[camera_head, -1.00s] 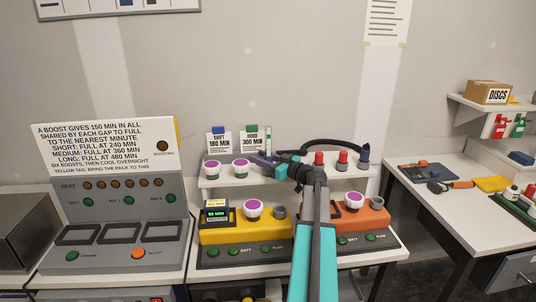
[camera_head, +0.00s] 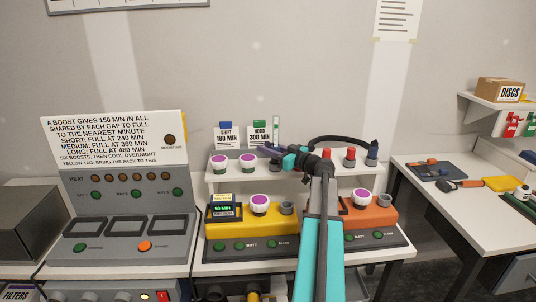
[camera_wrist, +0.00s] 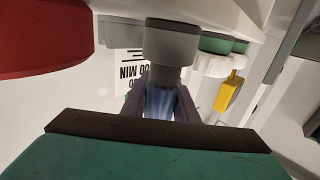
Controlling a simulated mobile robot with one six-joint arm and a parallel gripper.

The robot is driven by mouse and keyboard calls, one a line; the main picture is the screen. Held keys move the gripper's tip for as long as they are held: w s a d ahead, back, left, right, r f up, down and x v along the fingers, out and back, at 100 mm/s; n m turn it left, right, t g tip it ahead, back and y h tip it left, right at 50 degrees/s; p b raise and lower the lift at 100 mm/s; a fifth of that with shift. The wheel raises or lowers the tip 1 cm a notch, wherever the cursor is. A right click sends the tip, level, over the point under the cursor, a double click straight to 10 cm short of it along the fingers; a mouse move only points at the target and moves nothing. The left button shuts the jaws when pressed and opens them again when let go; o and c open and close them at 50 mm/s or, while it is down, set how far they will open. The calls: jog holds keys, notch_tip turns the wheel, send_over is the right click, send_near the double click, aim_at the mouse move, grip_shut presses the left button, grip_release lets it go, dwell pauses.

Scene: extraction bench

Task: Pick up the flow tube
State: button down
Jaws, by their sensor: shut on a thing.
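The flow tube (camera_head: 276,130) is a thin clear tube, upright above the back shelf, beside the green-topped HOOD 300 MIN card. My gripper (camera_head: 269,149) reaches across from the right and is shut on it. In the wrist view the bluish, see-through tube (camera_wrist: 160,103) sits between my two dark fingers. A grey cylinder (camera_wrist: 170,45) lines up with the tube's end there; I cannot tell whether it is part of the tube or a separate holder. The tube's lower part is hard to make out in the head view.
Purple-topped white knobs (camera_head: 247,161) stand left on the shelf (camera_head: 235,179); red-topped parts (camera_head: 350,155) and a black hose stand right. Yellow (camera_head: 226,230) and orange (camera_head: 372,220) units sit below. A grey control panel (camera_head: 120,205) is at left.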

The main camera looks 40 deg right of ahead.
jog(key=shift+r+b, duration=0.35)
jog(key=shift+r, duration=0.4)
jog(key=s+d+r+b, duration=0.1)
jog(key=s+d+b, duration=0.3)
jog(key=s, duration=1.1)
jog(key=shift+d+r, duration=0.2)
jog(key=shift+d, duration=0.5)
